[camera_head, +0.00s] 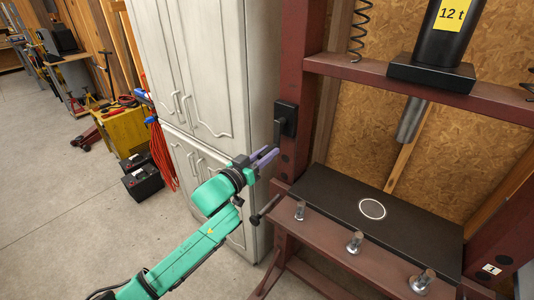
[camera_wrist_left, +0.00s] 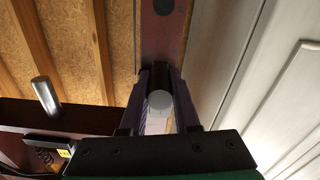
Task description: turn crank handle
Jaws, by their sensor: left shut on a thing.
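The crank handle (camera_head: 278,131) is a dark arm hanging down from a black block (camera_head: 287,112) on the press's left post. My left gripper (camera_head: 266,156) is at its lower end, with purple fingers pointing toward the post. In the left wrist view the gripper (camera_wrist_left: 159,100) is shut on the handle, whose round grey end (camera_wrist_left: 160,101) shows between the fingers. In the head view the fingers partly hide the held end. My right gripper is in neither view.
The dark red press frame (camera_head: 300,60) carries a black plate (camera_head: 330,193) and several metal pins below it. A dark pin (camera_head: 265,210) sticks out under my gripper. A pale cabinet (camera_head: 205,60) stands close at left. The floor (camera_head: 70,220) is clear at far left.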

